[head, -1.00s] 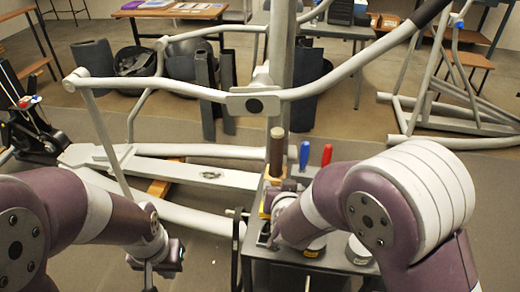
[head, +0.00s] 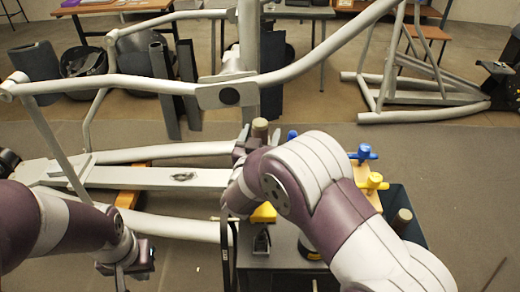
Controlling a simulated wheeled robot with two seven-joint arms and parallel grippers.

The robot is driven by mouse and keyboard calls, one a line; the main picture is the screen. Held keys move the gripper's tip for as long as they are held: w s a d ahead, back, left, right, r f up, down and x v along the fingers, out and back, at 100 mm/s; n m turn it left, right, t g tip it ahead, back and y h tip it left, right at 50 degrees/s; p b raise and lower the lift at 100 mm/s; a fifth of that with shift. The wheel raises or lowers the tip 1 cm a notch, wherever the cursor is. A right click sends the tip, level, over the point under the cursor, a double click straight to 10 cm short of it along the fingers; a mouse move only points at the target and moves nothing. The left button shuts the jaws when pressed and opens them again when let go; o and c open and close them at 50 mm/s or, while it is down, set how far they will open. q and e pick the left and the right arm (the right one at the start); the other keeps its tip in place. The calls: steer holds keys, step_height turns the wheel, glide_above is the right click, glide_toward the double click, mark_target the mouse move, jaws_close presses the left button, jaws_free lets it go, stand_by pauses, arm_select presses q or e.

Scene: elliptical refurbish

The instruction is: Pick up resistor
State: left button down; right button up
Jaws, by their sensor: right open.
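I cannot make out a resistor in the head view; it may be hidden behind my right arm or too small to tell. My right gripper (head: 243,139) is open at the far side of the small dark work table (head: 285,262), beside an upright brown-topped cylinder (head: 260,129). I cannot tell whether it touches the cylinder. My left gripper (head: 122,275) hangs low at the left, over the floor and away from the table. Its fingers point down and are too small to tell open or shut.
A yellow item (head: 263,213) lies on the table's left part. Blue (head: 363,153) and yellow (head: 373,182) handles stand at its right, with another cylinder (head: 402,219). A large grey tubular frame (head: 230,95) crosses behind the table. Carpet at the right is mostly clear.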

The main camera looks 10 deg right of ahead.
steer(key=shift+w+d, duration=0.15)
steer(key=shift+w, duration=0.25)
steer(key=c, duration=1.2)
steer(key=shift+r, duration=0.15)
